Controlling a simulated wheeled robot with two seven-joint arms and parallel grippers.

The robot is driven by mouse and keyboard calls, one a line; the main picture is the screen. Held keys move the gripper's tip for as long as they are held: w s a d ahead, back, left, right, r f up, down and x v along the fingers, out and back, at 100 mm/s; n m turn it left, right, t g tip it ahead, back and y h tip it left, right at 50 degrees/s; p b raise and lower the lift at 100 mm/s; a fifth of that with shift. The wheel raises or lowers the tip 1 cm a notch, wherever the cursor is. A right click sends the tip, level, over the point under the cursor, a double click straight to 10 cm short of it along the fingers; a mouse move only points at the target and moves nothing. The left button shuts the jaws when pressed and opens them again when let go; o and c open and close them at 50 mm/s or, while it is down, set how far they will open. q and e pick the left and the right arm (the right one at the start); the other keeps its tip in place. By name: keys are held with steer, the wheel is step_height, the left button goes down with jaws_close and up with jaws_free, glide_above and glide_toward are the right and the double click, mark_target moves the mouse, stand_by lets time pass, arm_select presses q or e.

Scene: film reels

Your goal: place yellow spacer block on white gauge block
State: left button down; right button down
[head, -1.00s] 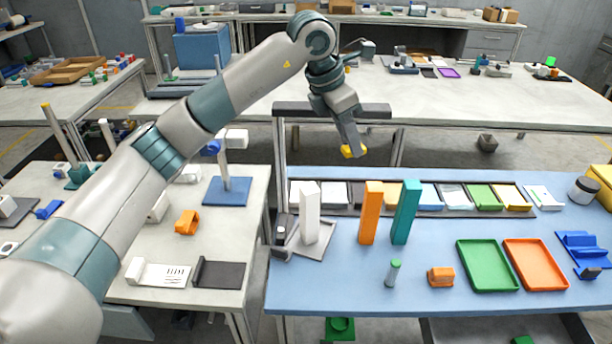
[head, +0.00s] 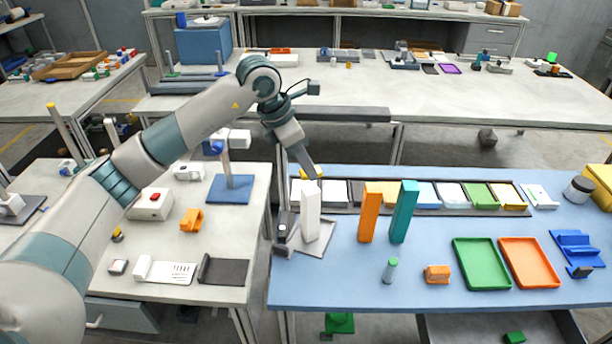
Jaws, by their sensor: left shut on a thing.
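My left gripper (head: 312,173) is shut on the yellow spacer block (head: 303,174), which shows only as a small yellow patch at the fingertips. The white gauge block (head: 311,213) stands upright on a grey tray at the left end of the blue table. The gripper and the yellow block are at the height of its top in the picture, with the fingers overlapping its upper end. I cannot tell whether the yellow block touches it or is behind or above it. My right gripper is not in view.
An orange block (head: 370,212) and a teal block (head: 403,212) stand upright to the right of the white one. A small green-topped cylinder (head: 389,271), an orange piece (head: 437,274), a green tray (head: 457,247) and an orange tray (head: 505,246) lie nearer. The table's front left is clear.

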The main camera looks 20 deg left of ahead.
mark_target(303, 172)
arm_select(q)
steer(key=shift+f+p, duration=1)
steer(key=shift+f, duration=1)
steer(key=c, duration=1.5)
jaws_free()
steer(key=shift+f, duration=0.1)
